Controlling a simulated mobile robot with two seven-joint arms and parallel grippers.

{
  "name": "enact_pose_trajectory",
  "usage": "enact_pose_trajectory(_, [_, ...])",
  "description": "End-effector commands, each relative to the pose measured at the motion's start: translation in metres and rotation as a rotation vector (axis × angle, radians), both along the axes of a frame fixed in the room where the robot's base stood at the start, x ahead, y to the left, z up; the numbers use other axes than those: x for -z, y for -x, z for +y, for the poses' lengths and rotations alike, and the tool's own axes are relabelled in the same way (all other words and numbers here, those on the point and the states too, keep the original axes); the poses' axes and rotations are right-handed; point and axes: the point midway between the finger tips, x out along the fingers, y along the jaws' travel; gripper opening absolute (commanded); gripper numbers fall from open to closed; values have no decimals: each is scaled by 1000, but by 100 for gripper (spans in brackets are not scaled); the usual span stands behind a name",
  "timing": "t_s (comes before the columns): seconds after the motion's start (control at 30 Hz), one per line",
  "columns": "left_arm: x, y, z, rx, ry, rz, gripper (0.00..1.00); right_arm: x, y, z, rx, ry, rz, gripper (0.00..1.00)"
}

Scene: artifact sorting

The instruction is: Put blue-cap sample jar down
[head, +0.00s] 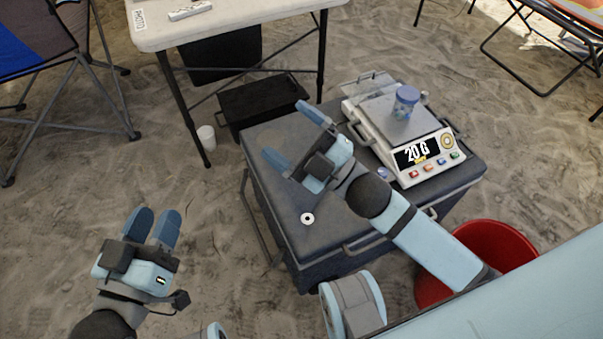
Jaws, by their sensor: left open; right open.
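The blue-cap sample jar (404,102) stands upright on the metal plate of a digital scale (421,158), whose display reads 20 G. The scale sits on a dark grey case (290,222). My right gripper (287,134) is open and empty above the left part of the case, to the left of the scale and apart from the jar. My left gripper (156,224) is open and empty, over the sand to the left of the case.
A small white ring (307,218) lies on the case top. A black crate (262,104) stands behind the case and a red bucket (488,243) at its right. A white table (235,18) is at the back, with a white cup (207,138) on the sand nearby. Folding chairs stand at both sides.

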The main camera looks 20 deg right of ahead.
Motion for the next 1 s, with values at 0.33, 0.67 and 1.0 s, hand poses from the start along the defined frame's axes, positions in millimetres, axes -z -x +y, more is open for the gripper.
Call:
enact_pose_trajectory(0.33, [0,0,0,0,-1,0,43,24,63,5,-72,-628,859,90])
enact_pose_trajectory(0.67, [0,0,0,0,-1,0,43,25,68,7,-86,-666,923,90])
enact_pose_trajectory(1.0, [-4,1,1,-4,3,-5,43,19,68,7,-88,-669,908,90])
